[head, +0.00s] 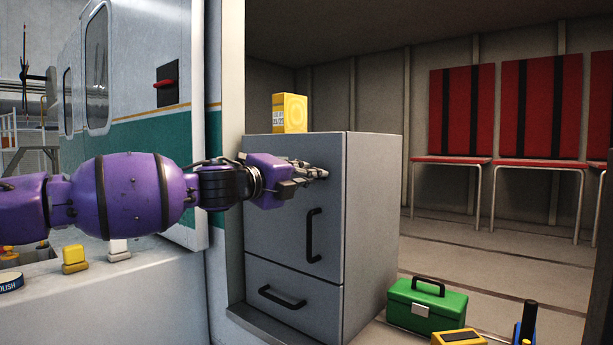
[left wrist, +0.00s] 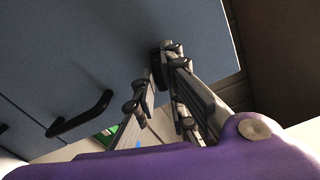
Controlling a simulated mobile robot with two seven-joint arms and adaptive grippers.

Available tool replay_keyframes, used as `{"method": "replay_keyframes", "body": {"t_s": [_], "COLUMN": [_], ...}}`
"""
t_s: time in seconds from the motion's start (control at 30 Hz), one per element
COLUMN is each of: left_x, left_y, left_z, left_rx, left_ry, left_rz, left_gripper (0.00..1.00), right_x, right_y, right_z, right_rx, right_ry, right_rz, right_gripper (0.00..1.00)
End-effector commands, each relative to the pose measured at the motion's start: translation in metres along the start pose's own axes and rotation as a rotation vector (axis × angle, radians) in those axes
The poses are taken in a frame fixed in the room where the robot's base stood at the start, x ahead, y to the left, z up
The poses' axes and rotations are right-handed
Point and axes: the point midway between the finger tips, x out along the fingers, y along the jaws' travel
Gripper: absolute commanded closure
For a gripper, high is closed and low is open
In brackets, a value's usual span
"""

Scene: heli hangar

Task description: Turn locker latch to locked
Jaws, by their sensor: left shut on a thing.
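The grey locker (head: 272,217) stands in the middle of the head view, with an upper door and a lower drawer. My left gripper (head: 316,172) reaches across the upper part of the door from the left. In the left wrist view the fingers (left wrist: 158,88) are closed around a small dark latch (left wrist: 156,66) on the blue-grey door face (left wrist: 90,50). The fingers hide much of the latch, so its exact turn angle cannot be told. In the head view the latch is hidden behind the hand. My right gripper is not in view.
The black door handle (head: 313,235) is below the hand, and the drawer handle (head: 282,297) lower still. A yellow box (head: 290,113) stands on the locker. A green toolbox (head: 426,305) is on the floor to the right. Red seats (head: 452,110) line the back wall.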

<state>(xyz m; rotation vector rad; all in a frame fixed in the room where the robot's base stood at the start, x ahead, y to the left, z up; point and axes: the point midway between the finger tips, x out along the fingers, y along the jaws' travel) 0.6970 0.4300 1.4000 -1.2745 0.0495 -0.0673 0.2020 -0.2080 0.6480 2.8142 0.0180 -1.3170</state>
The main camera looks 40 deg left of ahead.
Motion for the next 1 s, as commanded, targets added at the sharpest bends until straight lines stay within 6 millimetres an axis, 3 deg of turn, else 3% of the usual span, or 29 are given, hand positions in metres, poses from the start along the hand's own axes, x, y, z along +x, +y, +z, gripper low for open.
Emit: {"method": "replay_keyframes", "body": {"t_s": [0.43, 1.0], "left_x": [0.0, 0.0001], "left_y": [0.0004, 0.0005], "left_z": [-0.001, -0.001], "left_rx": [-0.262, -0.314], "left_ry": [0.002, 0.002], "left_rz": [0.001, 0.001], "left_gripper": [1.0, 1.0], "right_x": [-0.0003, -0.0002], "right_y": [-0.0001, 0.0], "right_z": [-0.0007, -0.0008], "right_rx": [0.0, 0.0], "right_ry": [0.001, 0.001], "right_rz": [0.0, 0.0], "right_gripper": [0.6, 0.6]}}
